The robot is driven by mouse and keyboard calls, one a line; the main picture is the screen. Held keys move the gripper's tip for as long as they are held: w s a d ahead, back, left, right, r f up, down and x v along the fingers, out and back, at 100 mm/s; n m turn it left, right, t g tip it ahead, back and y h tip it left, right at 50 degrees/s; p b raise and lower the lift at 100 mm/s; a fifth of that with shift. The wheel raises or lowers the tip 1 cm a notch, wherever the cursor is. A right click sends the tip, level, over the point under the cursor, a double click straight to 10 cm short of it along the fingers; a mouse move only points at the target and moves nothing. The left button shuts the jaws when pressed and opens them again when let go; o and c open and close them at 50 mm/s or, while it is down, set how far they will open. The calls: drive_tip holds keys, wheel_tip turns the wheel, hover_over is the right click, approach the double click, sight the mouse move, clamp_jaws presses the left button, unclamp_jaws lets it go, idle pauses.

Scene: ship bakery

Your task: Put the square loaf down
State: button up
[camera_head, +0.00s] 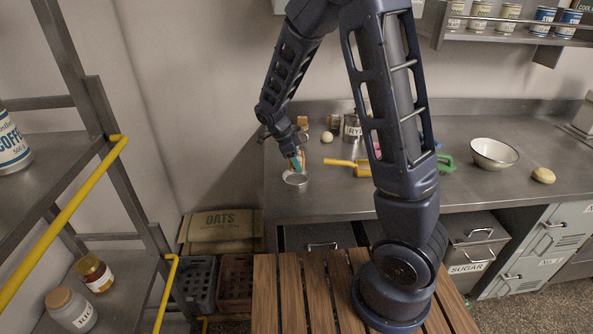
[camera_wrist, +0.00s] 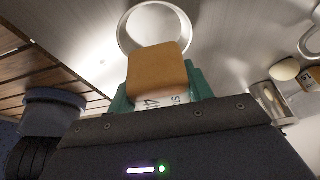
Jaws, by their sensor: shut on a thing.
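My gripper (camera_head: 297,162) is over the left part of the steel counter (camera_head: 300,205), with its teal fingers pointing down. In the wrist view the fingers (camera_wrist: 160,88) are shut on the square loaf (camera_wrist: 157,70), a tan block with rounded corners. A white surface with printed marks shows just below the loaf between the fingers; I cannot tell what it belongs to. A round, pale-rimmed dish (camera_head: 295,178) is on the counter just below the gripper. In the wrist view the dish (camera_wrist: 125,30) is partly hidden behind the loaf. Contact between loaf and dish cannot be told.
A yellow-handled tool (camera_head: 341,163) lies right of the dish. A pale round item (camera_head: 327,137) and a labelled tin (camera_head: 352,128) stand behind. A white bowl (camera_head: 494,153) and a bun (camera_head: 543,175) are farther right. The counter's front left is clear. A wooden slatted top (camera_head: 290,290) lies in front.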

sight(296, 179)
drive_tip(key=shift+f, duration=2.05)
drive_tip(key=shift+f, duration=0.45)
drive_tip(key=o, duration=0.8)
drive_tip(key=shift+r, duration=0.6)
drive_tip(key=v, duration=1.1)
drive_tip(key=shift+a+r, duration=0.2)
drive_tip(key=shift+r, duration=0.15)
